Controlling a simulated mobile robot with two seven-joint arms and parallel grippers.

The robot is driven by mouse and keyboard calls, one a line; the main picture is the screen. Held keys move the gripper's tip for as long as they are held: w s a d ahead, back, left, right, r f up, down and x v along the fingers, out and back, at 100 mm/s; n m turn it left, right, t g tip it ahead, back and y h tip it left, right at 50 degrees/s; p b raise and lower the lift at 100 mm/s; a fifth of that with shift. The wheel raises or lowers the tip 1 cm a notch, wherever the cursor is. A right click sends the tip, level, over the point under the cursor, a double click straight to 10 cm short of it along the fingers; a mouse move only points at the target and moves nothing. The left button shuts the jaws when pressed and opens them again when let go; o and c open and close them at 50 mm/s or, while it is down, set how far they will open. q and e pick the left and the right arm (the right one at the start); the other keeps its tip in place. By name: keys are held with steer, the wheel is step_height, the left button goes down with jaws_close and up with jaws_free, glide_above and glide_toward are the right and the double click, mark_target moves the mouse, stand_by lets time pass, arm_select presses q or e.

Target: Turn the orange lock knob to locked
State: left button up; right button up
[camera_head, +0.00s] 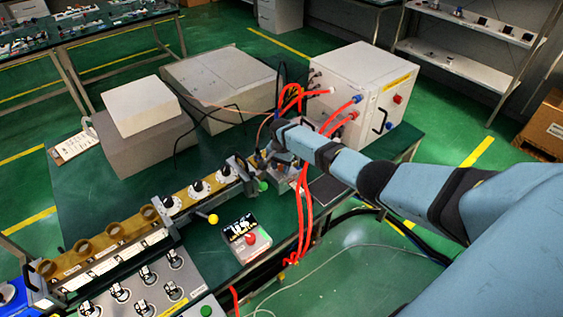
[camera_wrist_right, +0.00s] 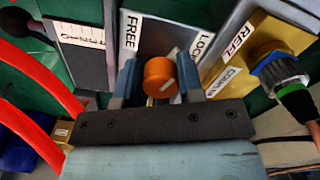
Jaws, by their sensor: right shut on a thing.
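The orange lock knob (camera_wrist_right: 158,80) shows in the right wrist view, in front of a grey plate labelled FREE (camera_wrist_right: 131,33) on the left and LOCK, partly cut off, on the right. A pale mark on the knob's face runs obliquely. My right gripper (camera_wrist_right: 160,76) has one finger on each side of the knob and is shut on it. In the head view my right gripper (camera_head: 266,158) is at the far end of the bench equipment, and the knob is hidden there. My left gripper is in neither view.
Red hoses (camera_head: 302,190) hang close beside my right wrist. A white cabinet (camera_head: 350,85) stands behind it. A brass plate labelled REFL (camera_wrist_right: 238,45) with a cable connector (camera_wrist_right: 280,72) is close right of the knob. A red-button box (camera_head: 246,240) sits nearer the bench edge.

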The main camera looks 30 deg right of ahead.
steer(key=shift+m, duration=1.1)
steer(key=shift+w, duration=0.1)
steer(key=o, duration=0.9)
steer(key=shift+r, duration=0.1)
step_height(320, 180, up, 14)
steer(key=shift+f+b, duration=0.1)
steer(key=shift+b, duration=0.3)
